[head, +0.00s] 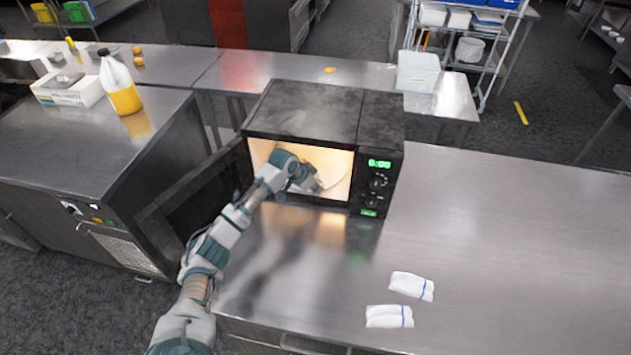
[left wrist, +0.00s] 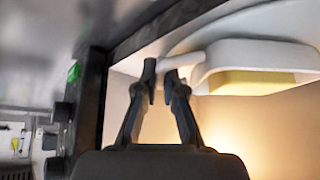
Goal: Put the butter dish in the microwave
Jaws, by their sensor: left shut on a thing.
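The black microwave (head: 305,112) stands on the steel counter with its door (head: 195,200) swung open to the left and its inside lit. My left arm reaches through the opening, and my left gripper (head: 312,184) is inside the cavity. In the left wrist view, my left gripper (left wrist: 166,78) is shut on the pale handle of the butter dish (left wrist: 235,55), a white dish with yellow inside. The dish shows inside the lit cavity; whether it touches the floor there cannot be told. In the head view I cannot make the dish out clearly. My right gripper is not in view.
Two folded white cloths (head: 390,316) (head: 412,286) lie on the counter at the front. The counter (head: 520,240) to the right is clear. A bottle of yellow liquid (head: 122,88) and a white box (head: 68,92) stand on the left counter.

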